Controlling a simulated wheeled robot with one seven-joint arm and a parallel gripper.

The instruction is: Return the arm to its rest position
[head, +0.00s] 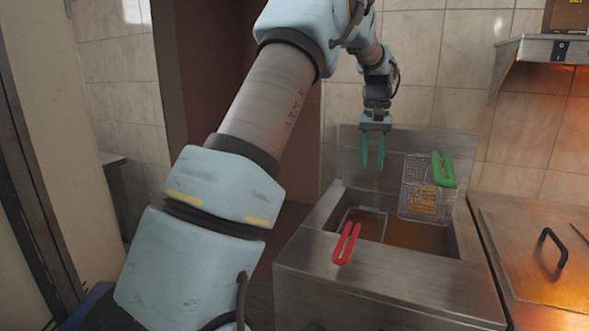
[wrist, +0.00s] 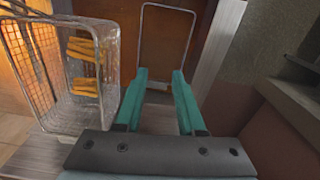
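My gripper (head: 372,150) is above the left side of the steel fryer (head: 385,290), pointing down. Its two teal fingers are apart with nothing between them; they also show in the wrist view (wrist: 159,85). A wire basket with a green handle (head: 444,170) hangs raised on the right side of the fryer, holding fries; it also shows in the wrist view (wrist: 85,98). A second basket, with a red handle (head: 346,243), sits low in the left side of the fryer. Its wire frame shows beyond my fingers in the wrist view (wrist: 167,8).
A steel plate with a black handle (head: 552,248) lies right of the fryer. A lit steel hood or shelf (head: 540,48) is on the wall at the upper right, with a brown box (head: 568,15) on top. Tiled wall stands behind the fryer.

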